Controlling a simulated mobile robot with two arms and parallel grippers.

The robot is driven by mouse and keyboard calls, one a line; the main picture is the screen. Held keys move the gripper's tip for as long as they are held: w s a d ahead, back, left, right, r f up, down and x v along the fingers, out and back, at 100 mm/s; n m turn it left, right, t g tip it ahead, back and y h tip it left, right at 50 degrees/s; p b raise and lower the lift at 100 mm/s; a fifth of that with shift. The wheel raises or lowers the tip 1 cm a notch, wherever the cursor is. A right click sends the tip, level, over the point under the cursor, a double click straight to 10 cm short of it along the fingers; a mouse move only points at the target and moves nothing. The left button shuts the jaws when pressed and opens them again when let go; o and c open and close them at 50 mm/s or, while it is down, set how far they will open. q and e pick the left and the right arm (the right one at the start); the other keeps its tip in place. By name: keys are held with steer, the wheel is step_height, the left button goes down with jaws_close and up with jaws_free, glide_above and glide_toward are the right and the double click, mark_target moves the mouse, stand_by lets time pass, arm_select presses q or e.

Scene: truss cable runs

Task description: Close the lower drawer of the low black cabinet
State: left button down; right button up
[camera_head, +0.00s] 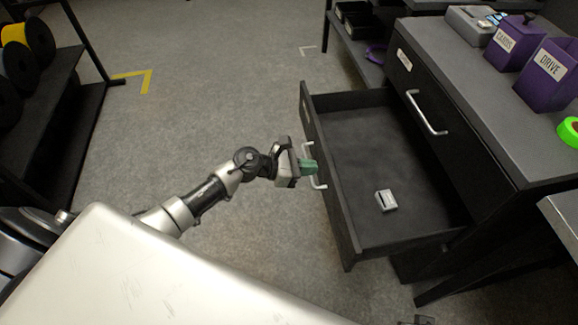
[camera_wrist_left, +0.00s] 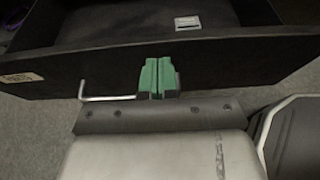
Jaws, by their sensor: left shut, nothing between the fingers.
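The low black cabinet (camera_head: 470,125) stands at the right in the head view. Its lower drawer (camera_head: 375,140) is pulled out, with a small grey box (camera_head: 386,200) lying inside. The drawer has a silver bar handle (camera_head: 316,168) on its front. My left gripper (camera_head: 308,167) is shut and empty, its green fingertips at the drawer front by the handle. In the left wrist view the fingertips (camera_wrist_left: 158,78) stand at the drawer front (camera_wrist_left: 230,62), just beside the handle (camera_wrist_left: 110,97); whether they touch it I cannot tell. My right gripper is not in view.
The upper drawer with its handle (camera_head: 427,113) is shut. Purple bins (camera_head: 550,75), a grey device (camera_head: 470,25) and green tape (camera_head: 569,131) sit on the cabinet top. A spool rack (camera_head: 60,100) stands at the left. The floor (camera_head: 215,80) between is clear.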

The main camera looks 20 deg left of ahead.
mark_target(328, 166)
arm_select(q)
steer(key=shift+w+d+r, duration=0.1)
steer(key=shift+w+d, duration=0.5)
steer(key=shift+d, duration=0.25)
steer(key=shift+w+d, duration=0.1)
steer(key=shift+d, duration=0.1)
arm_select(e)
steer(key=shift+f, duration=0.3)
